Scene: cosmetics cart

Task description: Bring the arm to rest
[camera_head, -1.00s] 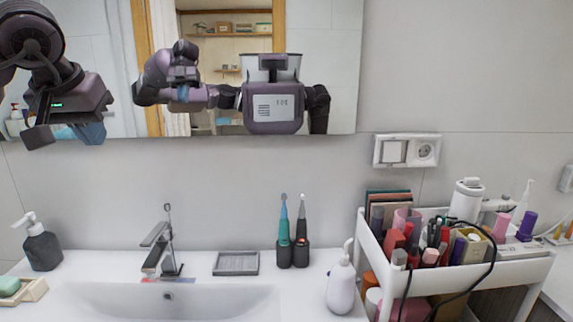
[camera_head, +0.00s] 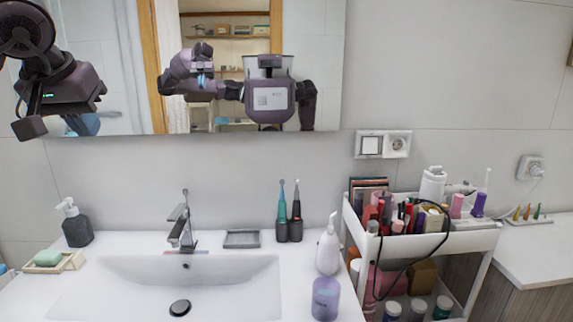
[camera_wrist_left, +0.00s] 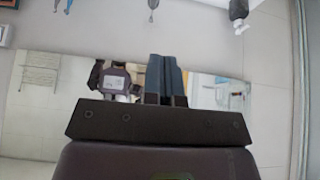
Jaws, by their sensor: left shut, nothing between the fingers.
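My left arm comes in at the upper left of the head view, raised in front of the mirror and well above the sink counter. My left gripper (camera_head: 84,125) has dark blue fingers that hang below its dark housing. In the left wrist view, the left gripper's fingers (camera_wrist_left: 163,75) lie side by side, shut, with nothing held between them. My right gripper does not show directly in either view.
A mirror (camera_head: 330,70) reflects my body. Below are a white sink (camera_head: 230,285), a grey soap dispenser (camera_head: 77,228), a faucet (camera_head: 186,225), toothbrushes (camera_head: 289,225), a white pump bottle (camera_head: 327,250) and a purple cup (camera_head: 325,298). A loaded white cart (camera_head: 485,243) stands right.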

